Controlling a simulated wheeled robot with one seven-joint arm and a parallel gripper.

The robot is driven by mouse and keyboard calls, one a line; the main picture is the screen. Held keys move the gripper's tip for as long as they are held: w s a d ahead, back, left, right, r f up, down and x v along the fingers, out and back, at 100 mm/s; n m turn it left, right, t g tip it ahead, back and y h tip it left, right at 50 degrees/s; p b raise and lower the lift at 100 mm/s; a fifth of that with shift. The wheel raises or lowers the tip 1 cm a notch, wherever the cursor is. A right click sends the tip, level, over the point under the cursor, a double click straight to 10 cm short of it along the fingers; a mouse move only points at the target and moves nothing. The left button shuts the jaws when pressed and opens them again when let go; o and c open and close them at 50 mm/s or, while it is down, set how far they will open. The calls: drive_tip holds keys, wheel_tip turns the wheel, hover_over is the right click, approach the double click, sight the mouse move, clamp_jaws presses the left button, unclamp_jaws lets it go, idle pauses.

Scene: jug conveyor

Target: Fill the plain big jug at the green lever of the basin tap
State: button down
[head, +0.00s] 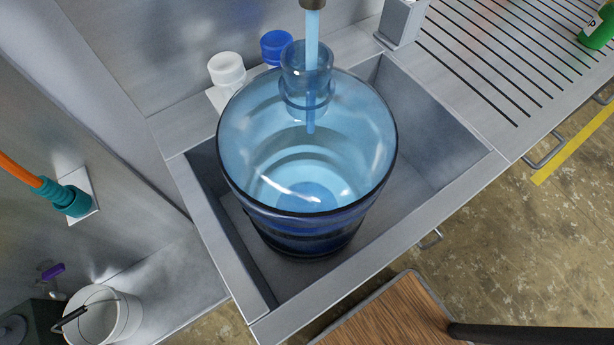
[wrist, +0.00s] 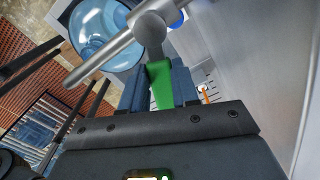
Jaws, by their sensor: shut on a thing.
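The plain big jug (head: 375,150), clear blue, stands upright in the grey basin (head: 430,135) in the head view. A blue stream of water (head: 312,28) falls from the tap spout (head: 313,4) into the jug's neck (head: 293,62). Water seems to lie in the jug's lower part, but its level is hard to tell. In the wrist view my gripper (wrist: 159,88) is shut on the green lever (wrist: 161,76), below the metal tap (wrist: 108,52). The jug (wrist: 90,22) shows behind the tap there. My gripper is outside the head view.
A white cap (head: 227,69) and a blue cap (head: 275,46) stand behind the basin. A slotted drainboard (head: 500,60) lies to the right, with a green bottle (head: 598,28). A white bucket (head: 103,315) stands at lower left. A wooden-topped piece (head: 395,312) stands before the basin.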

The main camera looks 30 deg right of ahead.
drive_tip(key=shift+w+r+n+p, duration=0.1)
drive_tip(key=shift+w+n+p, duration=0.1)
drive_tip(key=shift+n+p, duration=0.2)
drive_tip(key=shift+w+d+n, duration=0.15)
drive_tip(key=shift+w+n, duration=0.1)
drive_tip(key=shift+n, duration=0.35)
drive_tip(key=n, duration=0.1)
drive_tip(key=w+n, duration=0.1)
drive_tip(key=n, duration=0.1)
drive_tip(key=shift+w, duration=0.1)
drive_tip(key=c, duration=0.7)
unclamp_jaws()
drive_tip(key=shift+w, duration=0.1)
drive_tip(key=shift+c, duration=0.2)
wheel_tip(320, 180, up, 8)
drive_tip(key=b, duration=0.1)
drive_tip(key=shift+f+b, duration=0.25)
drive_tip(key=shift+b, duration=0.1)
